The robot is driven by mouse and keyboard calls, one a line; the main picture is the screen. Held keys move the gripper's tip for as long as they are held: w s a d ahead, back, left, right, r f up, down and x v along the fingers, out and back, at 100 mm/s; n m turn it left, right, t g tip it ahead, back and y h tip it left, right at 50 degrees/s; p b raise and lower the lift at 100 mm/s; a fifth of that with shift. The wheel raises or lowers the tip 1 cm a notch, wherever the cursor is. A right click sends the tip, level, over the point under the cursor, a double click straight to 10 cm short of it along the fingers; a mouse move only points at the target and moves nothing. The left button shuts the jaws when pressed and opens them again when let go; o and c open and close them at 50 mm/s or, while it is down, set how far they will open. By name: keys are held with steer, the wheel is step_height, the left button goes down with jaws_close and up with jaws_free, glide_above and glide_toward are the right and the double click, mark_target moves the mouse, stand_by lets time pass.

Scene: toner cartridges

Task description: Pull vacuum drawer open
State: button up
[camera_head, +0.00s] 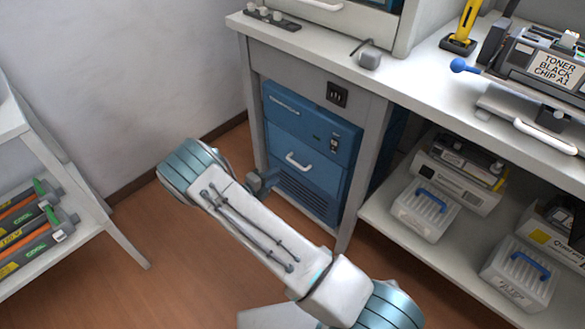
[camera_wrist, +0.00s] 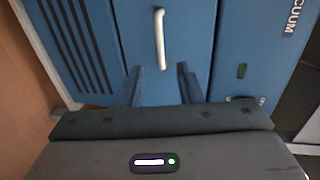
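The blue vacuum unit (camera_head: 338,142) stands under the bench. Its drawer (camera_head: 318,172) has a white bar handle (camera_head: 298,162) and looks shut. In the wrist view the drawer front (camera_wrist: 200,20) fills the upper middle, with the white handle (camera_wrist: 160,38) running up and down the picture. My gripper (camera_wrist: 159,75) is open and empty, its two dark blue fingers set apart on either side of the handle's line. The handle shows beyond the fingertips, with no contact visible. In the head view my gripper (camera_head: 264,182) is small and dark beside the unit's left side, partly hidden by my arm.
A bench leg (camera_head: 250,110) stands left of the unit and a panel (camera_head: 362,165) right of it. A white shelf rack (camera_head: 55,165) with toner cartridges stands at the left. The wooden floor (camera_head: 150,215) before the unit is free.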

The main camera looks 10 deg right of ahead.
mark_target(295, 164)
steer(key=b+x, duration=0.2)
steer(key=x, duration=0.8)
steer(key=shift+s, duration=0.1)
steer(key=shift+c, duration=0.2)
jaws_close()
